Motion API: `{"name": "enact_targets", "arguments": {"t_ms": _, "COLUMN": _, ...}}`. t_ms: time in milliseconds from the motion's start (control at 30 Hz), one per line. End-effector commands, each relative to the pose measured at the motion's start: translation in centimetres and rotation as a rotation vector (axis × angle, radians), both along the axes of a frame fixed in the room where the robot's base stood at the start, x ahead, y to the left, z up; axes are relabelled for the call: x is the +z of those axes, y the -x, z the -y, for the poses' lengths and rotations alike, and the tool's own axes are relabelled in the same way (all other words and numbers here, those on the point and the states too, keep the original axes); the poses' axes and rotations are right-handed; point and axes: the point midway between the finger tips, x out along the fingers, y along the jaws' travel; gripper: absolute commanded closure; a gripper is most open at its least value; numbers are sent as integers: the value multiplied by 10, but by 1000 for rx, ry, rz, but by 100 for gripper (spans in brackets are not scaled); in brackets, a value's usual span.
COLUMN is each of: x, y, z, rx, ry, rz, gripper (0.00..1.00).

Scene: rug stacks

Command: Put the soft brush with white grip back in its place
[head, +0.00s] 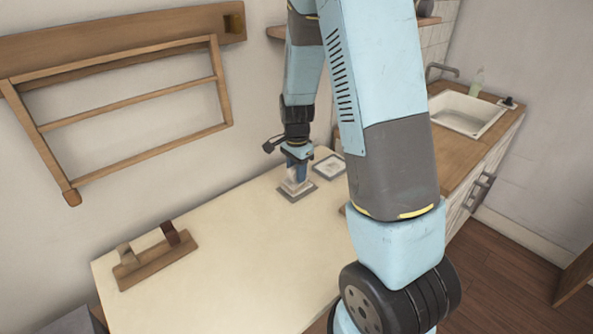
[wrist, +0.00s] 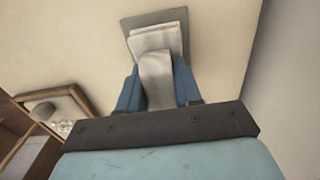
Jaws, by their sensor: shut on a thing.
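My gripper (head: 297,172) is low over the far part of the cream table. In the wrist view its blue fingers (wrist: 157,88) are shut on a pale strip, which I take to be the white grip (wrist: 156,78) of the soft brush. Beyond the fingers, a pale layered block (wrist: 155,38) lies over a grey square pad (wrist: 131,22). I cannot tell whether this block is part of the brush or separate. In the head view the pad (head: 308,193) lies flat on the table, right below my gripper. The fingers hide part of the grip.
A dark-rimmed square (head: 330,167) lies right of my gripper. A wooden rack (head: 135,117) hangs on the wall. The table's middle is clear.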

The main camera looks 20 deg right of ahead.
Motion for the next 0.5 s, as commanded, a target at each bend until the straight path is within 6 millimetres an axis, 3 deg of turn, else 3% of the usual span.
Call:
{"name": "enact_targets", "arguments": {"t_ms": 167, "x": -3, "y": 0, "z": 0, "rx": 0, "ry": 0, "rz": 0, "gripper": 100}}
{"name": "enact_targets", "arguments": {"t_ms": 200, "x": -3, "y": 0, "z": 0, "rx": 0, "ry": 0, "rz": 0, "gripper": 63}}
{"name": "enact_targets", "arguments": {"t_ms": 500, "x": -3, "y": 0, "z": 0, "rx": 0, "ry": 0, "rz": 0, "gripper": 37}}
